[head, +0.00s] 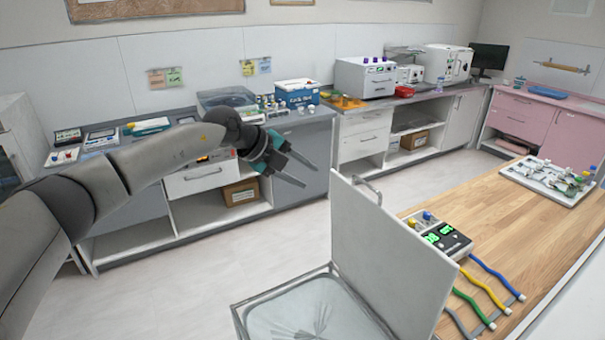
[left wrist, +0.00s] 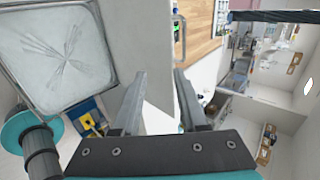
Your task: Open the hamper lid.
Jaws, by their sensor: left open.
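The hamper (head: 236,312) stands at the bottom centre of the head view. A whitish crumpled liner (head: 312,318) shows in its mouth. Its pale flat lid (head: 392,248) stands up roughly upright at the hamper's right side, so the mouth is uncovered. A metal bar handle (head: 367,187) sits at the lid's upper edge. My left gripper (head: 309,173) is open and empty, apart from the lid, to the left of the handle. The left wrist view shows the open jaws (left wrist: 157,78), the handle (left wrist: 180,38), the lid (left wrist: 137,35) and the liner (left wrist: 55,50). My right gripper is out of view.
A wooden table (head: 510,220) right of the lid bears a monitor device (head: 440,237) with coloured leads and a white tray (head: 550,185) of items. Counters with equipment (head: 365,78) line the back wall. The floor (head: 190,280) left of the hamper is clear.

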